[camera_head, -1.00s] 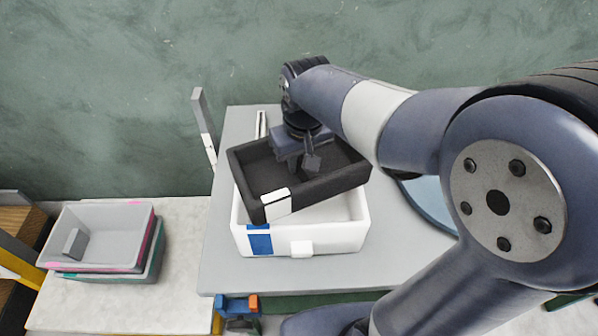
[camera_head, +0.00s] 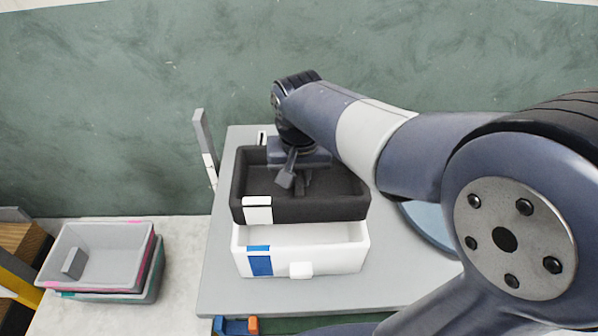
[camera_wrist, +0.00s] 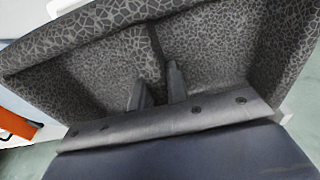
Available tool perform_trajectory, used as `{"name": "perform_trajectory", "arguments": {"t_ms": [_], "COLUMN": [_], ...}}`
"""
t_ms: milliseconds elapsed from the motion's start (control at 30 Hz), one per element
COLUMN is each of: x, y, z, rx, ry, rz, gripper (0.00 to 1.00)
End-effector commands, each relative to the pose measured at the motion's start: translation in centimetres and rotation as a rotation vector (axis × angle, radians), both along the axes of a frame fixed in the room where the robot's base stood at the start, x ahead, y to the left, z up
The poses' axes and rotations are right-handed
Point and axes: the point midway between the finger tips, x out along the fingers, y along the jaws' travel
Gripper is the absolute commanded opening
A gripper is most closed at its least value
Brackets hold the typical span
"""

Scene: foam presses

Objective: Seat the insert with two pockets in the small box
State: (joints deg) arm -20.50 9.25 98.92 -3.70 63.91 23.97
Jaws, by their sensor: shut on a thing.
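The insert (camera_head: 320,209) is a black foam tray with a white label on its front wall. My gripper (camera_head: 294,182) reaches down into it from above and is shut on its middle divider. In the wrist view the fingers (camera_wrist: 157,82) stand either side of this thin wall, between two pockets of the speckled insert (camera_wrist: 215,45). The small box (camera_head: 338,258) is white, with a blue patch and a white tab on its front. The insert is held above the box and covers its rear part; its sides run about parallel to the box's. The gap in height is hard to tell.
The box stands on a grey table (camera_head: 216,285). A grey upright lever (camera_head: 204,145) stands at the table's left. Stacked grey trays (camera_head: 105,255) sit on a pale surface further left. A blue round thing (camera_head: 428,222) lies right of the box, partly behind my arm.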

Motion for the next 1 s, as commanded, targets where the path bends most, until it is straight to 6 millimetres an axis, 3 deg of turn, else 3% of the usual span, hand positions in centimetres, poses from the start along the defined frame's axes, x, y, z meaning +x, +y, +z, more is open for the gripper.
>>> {"name": "perform_trajectory", "arguments": {"t_ms": [267, 1000], "x": [0.0, 0.0], "y": [0.0, 0.0], "z": [0.1, -5.7], "rx": [0.000, 0.001], "ry": [0.001, 0.000], "rz": [0.001, 0.002], "gripper": [0.00, 0.00]}}
